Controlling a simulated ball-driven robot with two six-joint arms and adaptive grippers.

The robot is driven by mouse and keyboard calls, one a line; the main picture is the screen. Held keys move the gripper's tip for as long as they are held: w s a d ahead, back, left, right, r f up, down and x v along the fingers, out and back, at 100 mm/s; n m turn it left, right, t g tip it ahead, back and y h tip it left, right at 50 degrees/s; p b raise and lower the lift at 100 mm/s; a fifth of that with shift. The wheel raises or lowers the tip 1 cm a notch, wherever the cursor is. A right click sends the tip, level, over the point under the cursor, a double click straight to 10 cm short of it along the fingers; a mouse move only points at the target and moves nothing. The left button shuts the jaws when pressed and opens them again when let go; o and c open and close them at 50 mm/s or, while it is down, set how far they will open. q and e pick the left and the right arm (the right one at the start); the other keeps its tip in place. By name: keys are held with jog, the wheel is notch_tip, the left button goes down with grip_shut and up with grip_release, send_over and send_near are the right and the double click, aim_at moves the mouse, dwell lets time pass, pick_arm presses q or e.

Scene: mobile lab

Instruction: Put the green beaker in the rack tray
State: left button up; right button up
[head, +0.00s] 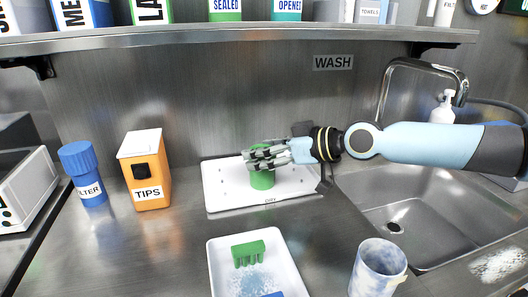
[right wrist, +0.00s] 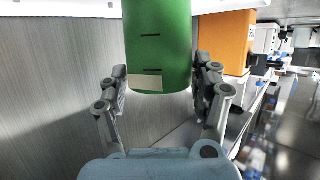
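The green beaker (head: 262,179) is upright at the white rack tray (head: 222,203), which is marked DRY and lies on the bench by the back wall. My right gripper (head: 265,155) reaches in from the right, with its fingers across the beaker's upper part. My left gripper is not in view.
An orange TIPS box (head: 146,172) and a blue-capped FILTER bottle (head: 84,174) stand left. A white tray with a green block (head: 248,254) lies in front, beside a stained cup (head: 378,268). A sink (head: 425,205) with faucet is right. A shelf (head: 240,35) runs above.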

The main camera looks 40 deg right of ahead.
jog(key=shift+o, duration=0.5)
jog(key=shift+r, duration=0.1)
jog(key=shift+s+d+r, duration=0.1)
jog(key=shift+s, duration=0.1)
jog(key=p+v, duration=0.8)
jog(key=v, duration=0.3)
jog(key=shift+s, duration=0.25)
jog(key=shift+d, duration=0.1)
